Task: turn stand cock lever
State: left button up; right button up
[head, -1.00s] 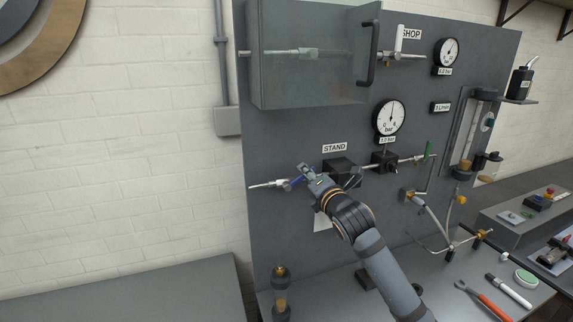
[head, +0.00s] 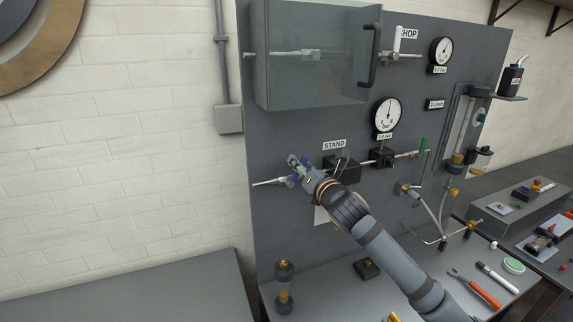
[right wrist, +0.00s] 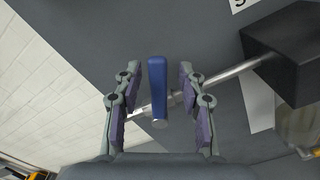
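The blue stand cock lever (right wrist: 158,88) shows in the right wrist view, on a thin metal pipe (right wrist: 221,80), which it crosses at a steep angle. My right gripper (right wrist: 159,72) is open with a finger on each side of the lever and a visible gap to both pads. In the head view my right gripper (head: 299,168) is at the pipe left of the black block under the STAND label (head: 334,145). There the gripper hides most of the lever. My left gripper is not in view.
A clear-fronted box (head: 315,60) with a dark handle (head: 374,55) sits above on the grey panel. A round gauge (head: 387,115) is up and right of my gripper. A black block (right wrist: 290,50) is right of the lever. The wall side at left is free.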

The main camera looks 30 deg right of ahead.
jog(key=shift+w+d+f, duration=0.1)
jog(key=shift+w+d, duration=0.1)
jog(key=shift+d, duration=0.05)
jog(key=shift+s, duration=0.1)
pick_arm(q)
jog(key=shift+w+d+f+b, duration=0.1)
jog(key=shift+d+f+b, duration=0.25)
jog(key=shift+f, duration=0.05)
pick_arm(e)
jog(key=shift+s+a, duration=0.2)
jog(key=shift+s, duration=0.75)
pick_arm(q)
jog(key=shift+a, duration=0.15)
pick_arm(e)
jog(key=shift+a, duration=0.1)
